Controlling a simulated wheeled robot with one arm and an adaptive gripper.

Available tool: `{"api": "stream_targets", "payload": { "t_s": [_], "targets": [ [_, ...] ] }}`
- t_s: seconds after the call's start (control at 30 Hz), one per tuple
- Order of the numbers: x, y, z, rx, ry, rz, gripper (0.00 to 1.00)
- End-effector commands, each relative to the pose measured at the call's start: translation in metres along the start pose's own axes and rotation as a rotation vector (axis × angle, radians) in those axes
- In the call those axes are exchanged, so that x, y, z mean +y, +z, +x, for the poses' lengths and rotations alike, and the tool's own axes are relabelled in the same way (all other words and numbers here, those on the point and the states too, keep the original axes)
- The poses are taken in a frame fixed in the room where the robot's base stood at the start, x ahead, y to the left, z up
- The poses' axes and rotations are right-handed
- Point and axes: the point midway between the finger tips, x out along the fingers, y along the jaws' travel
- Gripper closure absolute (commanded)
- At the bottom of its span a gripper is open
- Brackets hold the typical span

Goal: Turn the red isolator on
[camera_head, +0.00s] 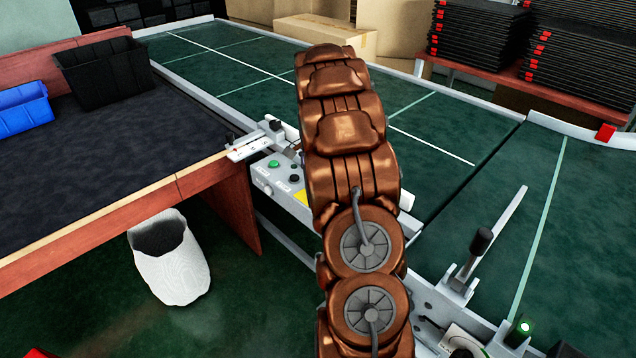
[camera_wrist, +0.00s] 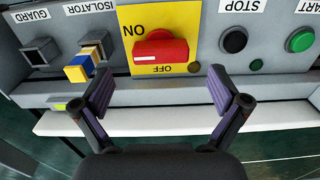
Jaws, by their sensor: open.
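The red isolator (camera_wrist: 161,48) is a rotary handle on a yellow plate (camera_wrist: 128,67) in the wrist view, and it lies roughly crosswise. The plate's ON and OFF marks appear upside down, ON at the upper left and OFF below the handle. My gripper (camera_wrist: 162,91) is open and empty, its fingers apart at the near side of the plate, roughly lined up with the handle and not visibly touching it. In the head view my arm hides the isolator and gripper; only part of the control box (camera_head: 266,179) shows.
Beside the isolator are a blue-and-yellow connector (camera_wrist: 84,66), a guard socket (camera_wrist: 39,54), a black stop button (camera_wrist: 233,40) and a green start button (camera_wrist: 300,40). The green conveyor (camera_head: 225,50) runs behind. A wooden-edged table (camera_head: 150,202) and a white bin (camera_head: 172,272) stand left.

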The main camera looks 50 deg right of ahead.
Motion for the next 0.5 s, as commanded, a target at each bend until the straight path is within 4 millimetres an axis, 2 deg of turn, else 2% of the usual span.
{"api": "stream_targets", "payload": {
  "t_s": [0.03, 0.2, 0.4, 0.5],
  "targets": [
    [-0.002, -0.001, -0.012, 0.004, -0.006, -0.001, 0.02],
    [-0.002, -0.001, -0.042, 0.005, -0.004, -0.001, 0.02],
    [-0.001, -0.001, -0.065, 0.004, -0.004, -0.001, 0.02],
    [-0.001, -0.001, -0.07, 0.005, -0.005, -0.001, 0.02]
  ]
}}
